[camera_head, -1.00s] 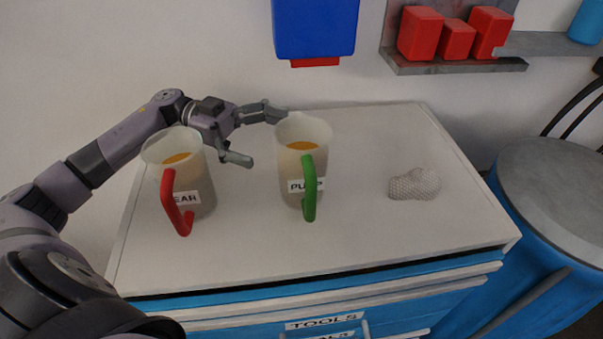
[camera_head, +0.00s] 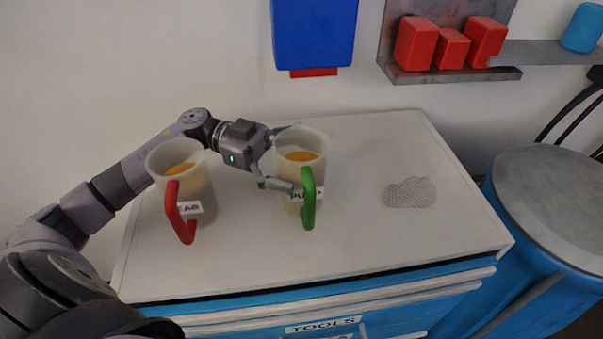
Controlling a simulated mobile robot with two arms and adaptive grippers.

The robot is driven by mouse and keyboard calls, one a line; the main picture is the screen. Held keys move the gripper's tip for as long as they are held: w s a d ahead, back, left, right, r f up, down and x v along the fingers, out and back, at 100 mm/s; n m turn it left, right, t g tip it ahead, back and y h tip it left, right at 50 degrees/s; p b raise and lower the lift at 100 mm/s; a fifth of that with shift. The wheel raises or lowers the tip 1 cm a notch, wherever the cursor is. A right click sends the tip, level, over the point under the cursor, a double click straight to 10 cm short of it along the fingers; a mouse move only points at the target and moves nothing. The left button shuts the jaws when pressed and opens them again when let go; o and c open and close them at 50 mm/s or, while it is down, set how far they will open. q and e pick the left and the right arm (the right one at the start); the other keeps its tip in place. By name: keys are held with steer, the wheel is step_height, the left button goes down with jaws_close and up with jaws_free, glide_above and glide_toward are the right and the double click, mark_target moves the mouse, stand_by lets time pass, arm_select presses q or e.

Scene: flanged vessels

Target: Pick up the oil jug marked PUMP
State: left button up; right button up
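The oil jug marked PUMP (camera_head: 300,170) is a translucent, upright jug with a green handle and amber oil inside, standing on the cabinet top. Its label is partly covered by a finger. My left gripper (camera_head: 290,157) reaches it from the left with its fingers spread around it. One finger crosses the near side of the jug beside the handle; the other is mostly hidden behind the rim. I cannot see whether either finger touches the jug. My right gripper is not in view.
A similar jug with a red handle (camera_head: 190,190), its label partly covered, stands to the left, in front of my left arm. A mesh-patterned piece (camera_head: 410,193) lies to the right. The white cabinet top (camera_head: 370,250) is otherwise clear. A blue barrel (camera_head: 540,290) stands right of it.

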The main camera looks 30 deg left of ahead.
arm_select(q)
steer(key=c, duration=1.1)
steer(key=shift+r, duration=0.1)
steer(key=shift+r, duration=0.1)
